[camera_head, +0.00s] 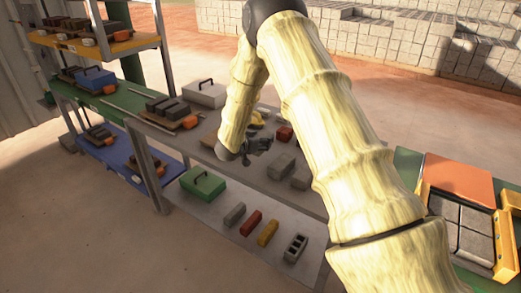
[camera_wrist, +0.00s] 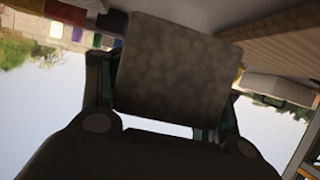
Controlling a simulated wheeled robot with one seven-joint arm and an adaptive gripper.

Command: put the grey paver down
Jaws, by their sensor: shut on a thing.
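The grey paver (camera_wrist: 172,66) shows large in the wrist view, a plain mottled grey-brown block. It sits between the two fingers of my gripper, which is shut on it. In the head view my gripper (camera_head: 258,143) is above the grey bench (camera_head: 218,158), beside several blocks. I cannot make out the held paver clearly in that view, nor whether it touches anything. A grey block (camera_head: 282,166) and another grey block (camera_head: 301,178) lie close to the right of my gripper.
A green toolbox (camera_head: 203,184), a red brick (camera_head: 251,222), a yellow brick (camera_head: 268,233) and a hollow grey block (camera_head: 295,247) stand on the nearer grey surface. Shelves fill the left.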

